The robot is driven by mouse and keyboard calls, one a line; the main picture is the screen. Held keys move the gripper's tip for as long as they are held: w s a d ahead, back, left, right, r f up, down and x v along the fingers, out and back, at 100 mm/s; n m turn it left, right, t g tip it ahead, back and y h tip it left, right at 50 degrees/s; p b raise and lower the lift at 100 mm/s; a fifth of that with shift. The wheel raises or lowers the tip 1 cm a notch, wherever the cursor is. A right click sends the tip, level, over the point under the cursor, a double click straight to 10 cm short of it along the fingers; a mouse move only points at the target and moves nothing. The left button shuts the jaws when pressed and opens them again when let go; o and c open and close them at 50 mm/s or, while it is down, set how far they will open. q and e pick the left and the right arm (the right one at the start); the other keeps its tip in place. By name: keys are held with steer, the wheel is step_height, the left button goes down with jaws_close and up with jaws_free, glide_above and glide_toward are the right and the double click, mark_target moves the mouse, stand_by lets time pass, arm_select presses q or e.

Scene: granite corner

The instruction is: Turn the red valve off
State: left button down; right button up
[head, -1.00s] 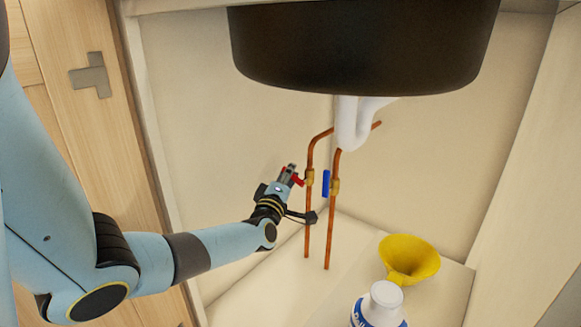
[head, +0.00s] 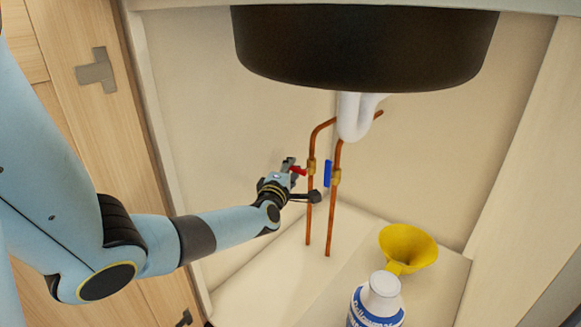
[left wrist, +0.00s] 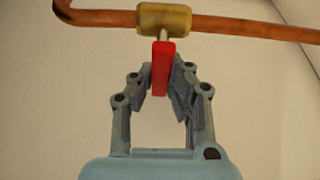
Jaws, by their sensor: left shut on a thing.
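The red valve handle (head: 298,170) sticks out to the left from a brass valve body (head: 311,166) on the left copper pipe (head: 309,215). In the left wrist view the red handle (left wrist: 160,68) points straight away from the brass body (left wrist: 165,18), crosswise to the pipe. My left gripper (head: 288,166) is at the handle. In the left wrist view its fingers (left wrist: 165,85) are on both sides of the handle's free end, shut on it. The fingertips are partly hidden behind the handle. My right gripper is not in view.
A blue valve handle (head: 327,173) lies along the right copper pipe (head: 333,220), close by. The dark sink bowl (head: 365,55) and white drain trap (head: 355,115) hang above. A yellow funnel (head: 408,247) and white bottle (head: 378,300) stand at lower right.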

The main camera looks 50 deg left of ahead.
arm_select(q)
steer(key=shift+s+f, duration=0.1)
steer(key=shift+f, duration=0.1)
steer(key=c, duration=1.3)
jaws_free()
steer(key=shift+r, duration=0.1)
steer(key=v, duration=1.2)
steer(key=shift+r, duration=0.1)
